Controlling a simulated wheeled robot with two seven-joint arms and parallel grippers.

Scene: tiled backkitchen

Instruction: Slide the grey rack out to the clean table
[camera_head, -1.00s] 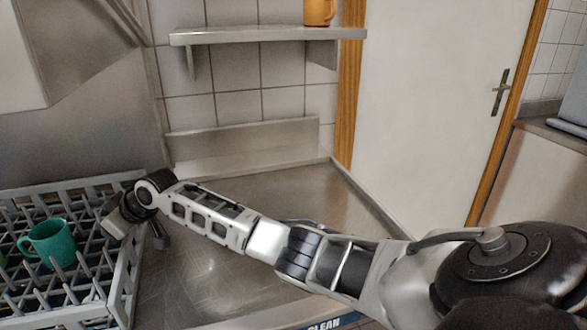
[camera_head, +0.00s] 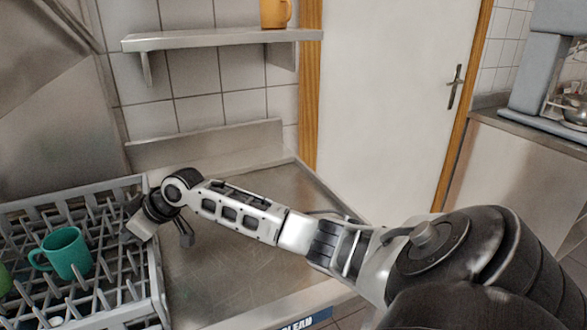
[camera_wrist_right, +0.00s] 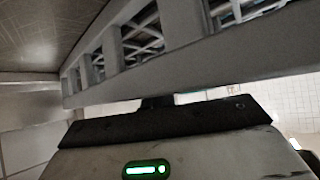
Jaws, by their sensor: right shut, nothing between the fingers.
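The grey rack (camera_head: 154,290) is at the lower left in the head view, a pegged dish rack with a teal mug (camera_head: 66,252) standing in it. Its side wall (camera_wrist_right: 190,55) crosses the right wrist view close up. The clean table (camera_head: 235,240) is the bare metal top to the right of the rack, with a blue "CLEAN" label (camera_head: 307,320) on its front edge. My right gripper (camera_head: 140,228) is at the rack's right side, by its rim. It is shut with nothing held; its fingertips are mostly hidden. My left gripper is out of view.
A metal wall shelf (camera_head: 215,38) with an orange mug (camera_head: 275,12) hangs above the table. A white door (camera_head: 395,90) stands behind on the right. A grey metal hood is at the upper left. The table top right of the rack is clear.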

